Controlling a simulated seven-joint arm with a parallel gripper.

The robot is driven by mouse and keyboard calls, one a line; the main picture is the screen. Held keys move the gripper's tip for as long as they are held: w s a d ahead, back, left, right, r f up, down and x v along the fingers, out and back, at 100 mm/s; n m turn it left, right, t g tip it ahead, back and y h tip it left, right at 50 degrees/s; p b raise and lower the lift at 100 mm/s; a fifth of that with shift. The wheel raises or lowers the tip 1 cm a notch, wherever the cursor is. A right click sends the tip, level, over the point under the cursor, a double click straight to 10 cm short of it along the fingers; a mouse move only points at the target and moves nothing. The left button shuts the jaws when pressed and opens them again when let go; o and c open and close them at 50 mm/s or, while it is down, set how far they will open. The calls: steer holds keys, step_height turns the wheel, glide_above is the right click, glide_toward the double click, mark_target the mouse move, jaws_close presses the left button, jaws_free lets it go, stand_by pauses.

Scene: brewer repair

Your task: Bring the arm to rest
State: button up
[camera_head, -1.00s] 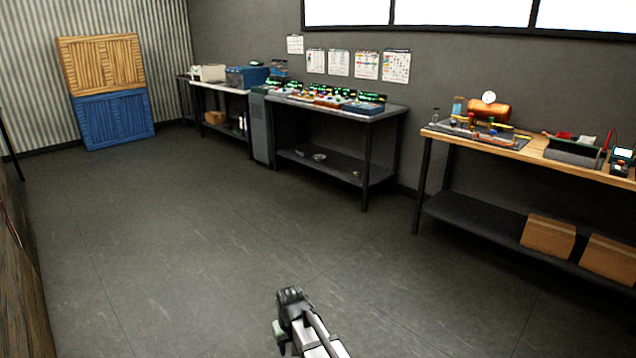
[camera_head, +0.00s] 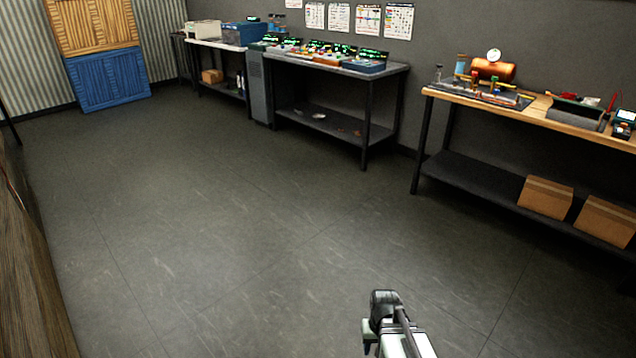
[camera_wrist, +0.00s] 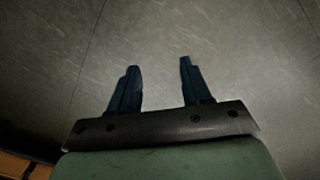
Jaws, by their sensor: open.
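My gripper (camera_wrist: 159,68) shows in the wrist view with its two dark fingers apart and nothing between them. Only bare grey floor lies beyond the fingertips. In the head view part of my arm shows at the bottom, right of the middle, above open floor. It touches nothing there, and the fingers cannot be made out in that view.
A wooden-topped bench (camera_head: 540,108) with a copper boiler (camera_head: 493,69) stands at the right, with cardboard boxes (camera_head: 546,197) on its shelf. A dark bench (camera_head: 390,70) with lit panels stands at the back. Crates (camera_head: 106,78) stand back left. The middle floor is clear.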

steer(key=s+f+g, duration=0.3)
steer(key=s+f, duration=0.6)
steer(key=s, duration=0.5)
steer(key=s+f+g, duration=0.3)
steer(key=s+f, duration=0.6)
steer(key=s, duration=0.5)
steer(key=shift+f, duration=0.15)
